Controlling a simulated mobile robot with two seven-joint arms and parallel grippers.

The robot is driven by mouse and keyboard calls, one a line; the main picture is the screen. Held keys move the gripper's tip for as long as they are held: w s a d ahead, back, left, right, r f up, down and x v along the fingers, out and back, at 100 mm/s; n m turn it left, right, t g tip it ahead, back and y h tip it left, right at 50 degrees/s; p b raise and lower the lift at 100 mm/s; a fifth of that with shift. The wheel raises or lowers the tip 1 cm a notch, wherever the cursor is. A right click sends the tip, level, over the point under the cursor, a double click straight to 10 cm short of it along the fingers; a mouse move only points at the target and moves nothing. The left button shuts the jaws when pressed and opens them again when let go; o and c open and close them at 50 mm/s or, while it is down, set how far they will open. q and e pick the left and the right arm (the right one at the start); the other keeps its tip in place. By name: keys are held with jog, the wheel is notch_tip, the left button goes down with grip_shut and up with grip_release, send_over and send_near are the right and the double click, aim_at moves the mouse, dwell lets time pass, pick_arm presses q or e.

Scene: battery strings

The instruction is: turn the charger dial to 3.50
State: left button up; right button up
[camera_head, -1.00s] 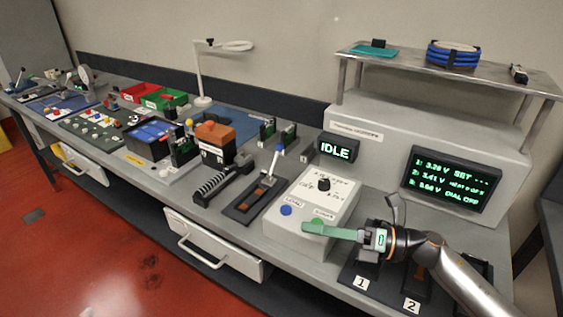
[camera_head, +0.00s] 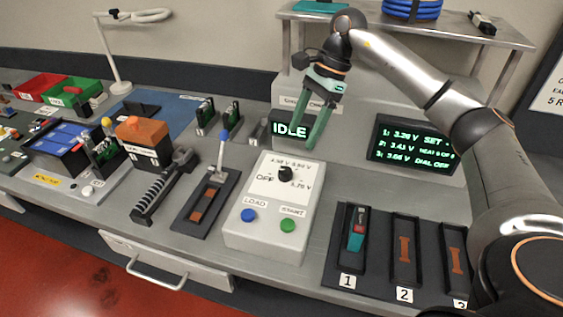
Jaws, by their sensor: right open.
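The charger (camera_head: 270,215) is a white box on the bench. Its black dial (camera_head: 285,174) sits on the sloped upper face, with OFF printed to its left and voltage marks around it. A blue LOAD button (camera_head: 248,215) and a green START button (camera_head: 288,225) are below. My right gripper (camera_head: 303,146) is open and empty, with green fingers pointing down above and behind the dial, apart from it. The display (camera_head: 413,144) shows three voltage lines and "DIAL OFF". The small screen (camera_head: 290,130) reads IDLE, partly covered by my gripper. My left gripper is not in view.
Numbered black bays (camera_head: 404,255) stand right of the charger; bay 1 holds a teal and dark cell (camera_head: 356,236). A blue-tipped lever (camera_head: 222,150) rises on the left. A metal shelf (camera_head: 470,35) stands behind. A black battery with an orange top (camera_head: 142,140) is further left.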

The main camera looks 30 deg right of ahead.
aim_at(286, 170)
jog(key=p+x, duration=0.1)
jog(key=x, duration=0.9)
jog(key=shift+a, duration=0.15)
grip_shut()
